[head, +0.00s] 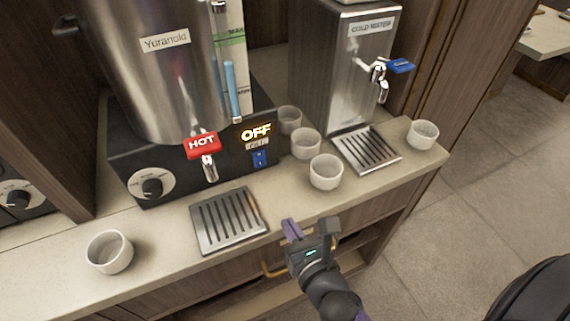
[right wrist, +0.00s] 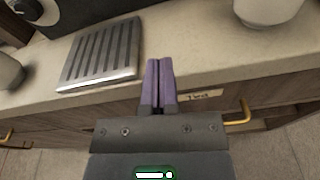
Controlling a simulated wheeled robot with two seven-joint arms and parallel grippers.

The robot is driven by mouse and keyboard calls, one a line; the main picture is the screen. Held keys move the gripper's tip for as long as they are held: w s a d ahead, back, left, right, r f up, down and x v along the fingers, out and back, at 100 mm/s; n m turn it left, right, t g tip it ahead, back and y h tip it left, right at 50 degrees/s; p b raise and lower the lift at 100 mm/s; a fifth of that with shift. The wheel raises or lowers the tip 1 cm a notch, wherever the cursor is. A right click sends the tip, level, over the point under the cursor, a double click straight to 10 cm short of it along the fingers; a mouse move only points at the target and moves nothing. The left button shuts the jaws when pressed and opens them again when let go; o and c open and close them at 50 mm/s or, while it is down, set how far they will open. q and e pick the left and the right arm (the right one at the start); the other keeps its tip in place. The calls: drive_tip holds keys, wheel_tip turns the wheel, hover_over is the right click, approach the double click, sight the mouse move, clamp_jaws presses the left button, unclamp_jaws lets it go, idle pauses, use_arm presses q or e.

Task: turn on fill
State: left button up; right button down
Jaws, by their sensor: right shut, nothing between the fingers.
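A hot water urn (head: 156,75) stands on a black base at the left of the counter, with a red HOT tap (head: 203,147). On the base front, a lit OFF sign (head: 256,132) sits above a FILL label (head: 257,145) and a small blue switch (head: 261,158). My right gripper (head: 308,228) is in front of the counter edge, below and to the right of the switch, apart from it. In the right wrist view its purple fingers (right wrist: 158,82) are together with nothing between them. My left gripper is not in view.
A metal drip tray (head: 229,220) lies before the urn. White cups stand at the left (head: 110,251), middle (head: 326,172) and far right (head: 423,134). A cold water dispenser (head: 352,75) stands at the right. A drawer with a brass handle (right wrist: 238,112) is below the counter.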

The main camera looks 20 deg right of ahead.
drive_tip(key=shift+w+d+r+n+t, duration=0.1)
drive_tip(key=shift+d+r+n+t, duration=0.05)
drive_tip(key=shift+r+n, duration=0.35)
drive_tip(key=shift+w+d+r+n+t, duration=0.15)
drive_tip(key=shift+r+n, duration=0.15)
drive_tip(key=shift+r, duration=0.3)
drive_tip(key=b, duration=0.1)
approach(260, 164)
drive_tip(key=w, duration=0.5)
drive_tip(key=w+f, duration=0.1)
drive_tip(key=w, duration=0.1)
drive_tip(key=shift+w+a, duration=0.1)
drive_tip(key=shift+w, duration=0.05)
